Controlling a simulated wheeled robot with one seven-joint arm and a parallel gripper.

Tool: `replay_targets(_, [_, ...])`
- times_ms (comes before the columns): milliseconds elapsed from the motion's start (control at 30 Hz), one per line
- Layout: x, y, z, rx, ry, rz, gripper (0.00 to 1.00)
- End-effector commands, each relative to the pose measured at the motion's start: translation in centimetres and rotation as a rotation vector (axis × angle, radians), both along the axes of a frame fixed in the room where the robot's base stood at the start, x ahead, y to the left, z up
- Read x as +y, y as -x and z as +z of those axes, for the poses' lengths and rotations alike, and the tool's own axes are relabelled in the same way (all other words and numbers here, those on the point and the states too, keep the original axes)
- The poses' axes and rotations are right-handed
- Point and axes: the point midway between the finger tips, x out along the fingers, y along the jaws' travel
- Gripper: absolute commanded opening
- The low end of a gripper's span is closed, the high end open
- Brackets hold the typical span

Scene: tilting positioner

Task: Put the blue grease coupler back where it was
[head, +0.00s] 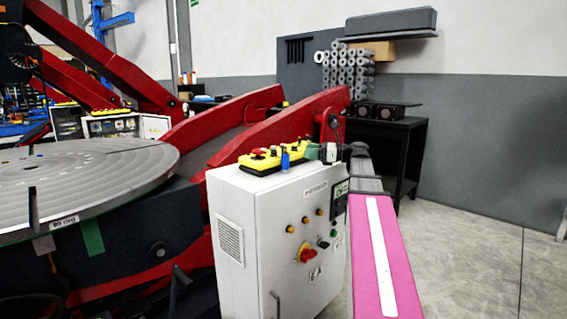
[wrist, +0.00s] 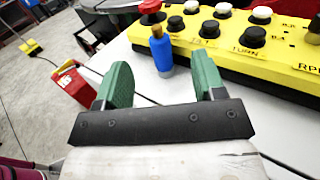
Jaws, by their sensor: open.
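The blue grease coupler (head: 285,161) stands upright on top of the white control cabinet (head: 265,195), close beside the yellow control pendant (head: 262,160). In the wrist view the coupler (wrist: 162,54) shows a blue body with a brass-coloured tip. My gripper (head: 315,152) is just right of the coupler in the head view. In the wrist view its green finger pads (wrist: 164,82) are apart with nothing held. The coupler appears in the gap between them, slightly ahead of the fingertips; I cannot tell whether it is partly between them.
The yellow pendant (wrist: 250,42) with several black, white and red buttons lies just behind the coupler. The grey round positioner table (head: 85,180) and red arms are at the left. A black bench (head: 400,135) stands behind. A red box (wrist: 72,84) is on the floor.

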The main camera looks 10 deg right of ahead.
Motion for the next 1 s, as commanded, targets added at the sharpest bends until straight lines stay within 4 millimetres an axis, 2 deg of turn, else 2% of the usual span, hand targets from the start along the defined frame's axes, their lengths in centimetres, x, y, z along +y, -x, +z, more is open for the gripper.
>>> replay_targets(200, [3.0, -1.1, 0.0, 0.0, 0.0, 0.0, 0.63])
replay_targets(533, [5.4, -1.7, 0.0, 0.001, 0.0, -0.002, 0.63])
replay_targets(800, [8.8, -2.7, 0.0, 0.0, 0.0, -0.001, 0.63])
replay_targets(1000, [9.3, -2.9, 0.0, 0.0, 0.0, -0.004, 0.63])
